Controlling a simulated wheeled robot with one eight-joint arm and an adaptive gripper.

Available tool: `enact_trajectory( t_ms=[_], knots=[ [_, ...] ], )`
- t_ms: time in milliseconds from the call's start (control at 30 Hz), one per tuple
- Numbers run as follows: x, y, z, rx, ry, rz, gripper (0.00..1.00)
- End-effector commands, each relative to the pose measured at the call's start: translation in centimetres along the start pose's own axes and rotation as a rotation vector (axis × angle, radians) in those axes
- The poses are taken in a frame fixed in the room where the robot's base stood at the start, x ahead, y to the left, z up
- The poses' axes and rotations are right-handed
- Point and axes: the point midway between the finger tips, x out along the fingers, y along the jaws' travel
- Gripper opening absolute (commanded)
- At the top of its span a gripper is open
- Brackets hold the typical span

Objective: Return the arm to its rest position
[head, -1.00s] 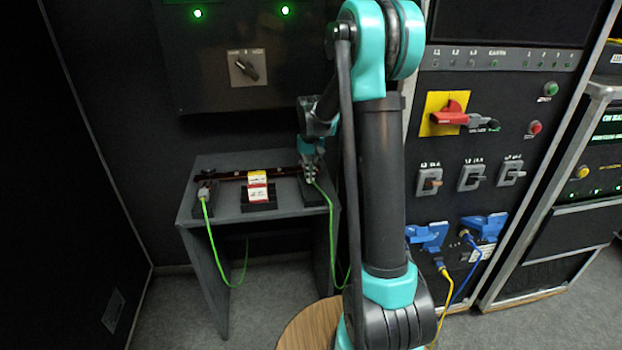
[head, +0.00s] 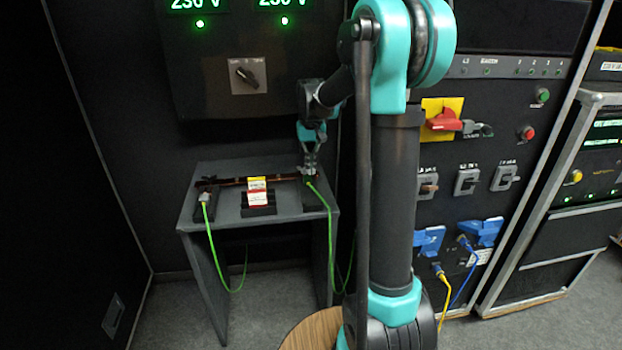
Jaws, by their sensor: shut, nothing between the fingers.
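My arm (head: 390,190) stands upright in the right middle of the head view, with its forearm folded down to the left. My gripper (head: 310,168) points down over the right end of the small grey table (head: 240,223). It is shut and empty, just above the right end of the green cable (head: 331,225). Whether the fingertips touch the cable end is too small to tell. The green cable hangs in a loop below the table, and its other end (head: 205,197) sits at the table's left side.
A dark bar and a block with yellow, white and red labels (head: 258,192) are on the table. A voltage panel (head: 235,60) hangs behind. A rack with a red switch (head: 444,122), blue plugs (head: 482,230) and yellow cable (head: 442,290) stands right. Floor at left is clear.

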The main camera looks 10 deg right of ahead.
Motion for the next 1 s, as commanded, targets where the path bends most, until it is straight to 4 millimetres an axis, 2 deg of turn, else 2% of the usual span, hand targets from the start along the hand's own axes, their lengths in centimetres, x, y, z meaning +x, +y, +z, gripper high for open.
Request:
enact_trajectory(
  t_ms=[100, 233, 367, 567, 800, 900, 1000],
  knots=[
    [-1.1, 0.0, 0.0, 0.0, 0.0, 0.0, 0.0],
    [-1.3, 0.2, 0.7, 0.0, 0.009, -0.001, 0.0],
    [-0.5, 0.8, 3.5, 0.001, 0.046, -0.003, 0.0],
    [2.3, 2.0, 10.8, 0.002, 0.144, -0.008, 0.0],
    [6.8, 3.2, 20.0, 0.002, 0.264, -0.008, 0.0],
    [8.7, 3.5, 23.3, 0.003, 0.306, -0.007, 0.0],
    [10.1, 3.7, 25.8, 0.003, 0.339, -0.005, 0.0]
  ],
)
